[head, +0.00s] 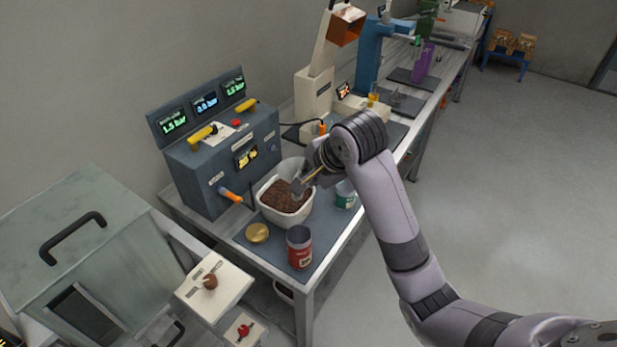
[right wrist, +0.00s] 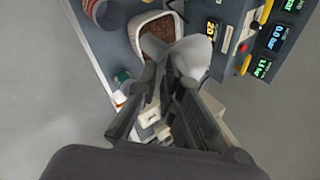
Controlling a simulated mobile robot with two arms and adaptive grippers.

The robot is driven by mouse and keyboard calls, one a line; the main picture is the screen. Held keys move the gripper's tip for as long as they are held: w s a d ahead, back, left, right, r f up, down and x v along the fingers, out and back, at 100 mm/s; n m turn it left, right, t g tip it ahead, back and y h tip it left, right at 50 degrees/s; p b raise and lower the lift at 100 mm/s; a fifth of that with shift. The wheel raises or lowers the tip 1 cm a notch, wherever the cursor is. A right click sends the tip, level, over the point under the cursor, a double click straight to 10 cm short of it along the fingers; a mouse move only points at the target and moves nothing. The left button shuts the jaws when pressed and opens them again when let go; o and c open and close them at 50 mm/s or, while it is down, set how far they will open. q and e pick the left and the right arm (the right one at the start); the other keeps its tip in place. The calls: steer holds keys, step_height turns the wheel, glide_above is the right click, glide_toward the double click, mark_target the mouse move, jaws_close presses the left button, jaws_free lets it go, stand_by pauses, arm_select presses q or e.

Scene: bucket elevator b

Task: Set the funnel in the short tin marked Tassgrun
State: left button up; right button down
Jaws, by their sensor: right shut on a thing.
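The white funnel (right wrist: 195,55) is held at the fingertips of my right gripper (right wrist: 172,68), which is shut on it. In the head view the funnel (head: 291,167) shows partly behind my right gripper (head: 300,182), above the back of a white tub. A short green and white tin (head: 345,193) stands on the mat just right of the gripper; its label is too small to read. It also shows in the right wrist view (right wrist: 123,77), partly behind the gripper. The funnel is apart from this tin. My left gripper is not in view.
The white tub (head: 264,212) of brown granules stands beside the short tin. A taller red tin (head: 299,250) and a gold lid (head: 257,233) are in front. A grey control box (head: 205,165) with displays borders the left. Open floor lies right of the bench.

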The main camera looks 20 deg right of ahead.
step_height(320, 180, up, 6)
steer(key=shift+r+p, duration=0.25)
steer(key=shift+p, duration=0.1)
stand_by(0.6)
steer(key=shift+f, duration=0.1)
